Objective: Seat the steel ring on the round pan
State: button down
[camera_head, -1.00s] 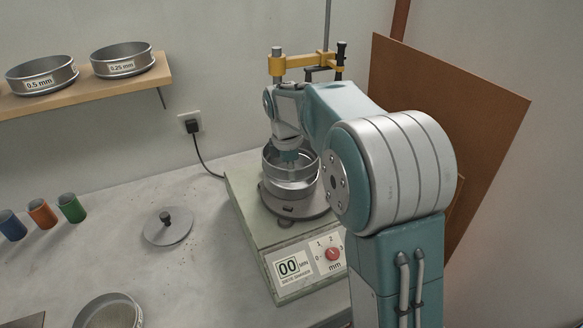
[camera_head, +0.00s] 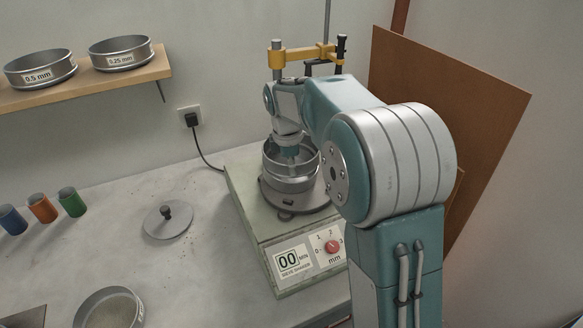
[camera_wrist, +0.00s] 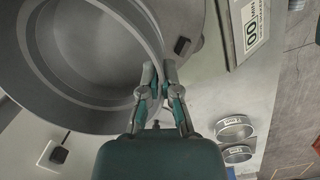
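The steel ring (camera_head: 274,166) is over the round pan (camera_head: 290,187) on the sieve shaker, with little or no gap between them in the head view. It looks roughly level and centred. Whether it is fully seated I cannot tell. My gripper (camera_head: 290,156) points down into the ring at its rim. In the wrist view my gripper (camera_wrist: 158,75) has one finger on either side of the ring wall (camera_wrist: 142,28) and looks shut on it. The inside of the ring and the pan floor (camera_wrist: 95,45) show; part of the rim is hidden by my fingers.
The shaker (camera_head: 255,215) has a rod with a yellow clamp (camera_head: 305,57) behind it. A lid (camera_head: 168,220), a sieve (camera_head: 108,310) and coloured cups (camera_head: 42,208) lie left. Two sieves stand on the shelf (camera_head: 100,88). A brown board leans at right.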

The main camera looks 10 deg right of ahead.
jog(key=shift+f, duration=0.6)
dwell(0.5)
jog(key=c, duration=0.7)
grip_release()
jog(key=shift+r, duration=0.15)
jog(key=r, duration=0.4)
jog(key=a+r, duration=0.1)
jog(key=r, duration=0.6)
jog(key=shift+a+r, duration=0.15)
jog(key=shift+r, duration=0.15)
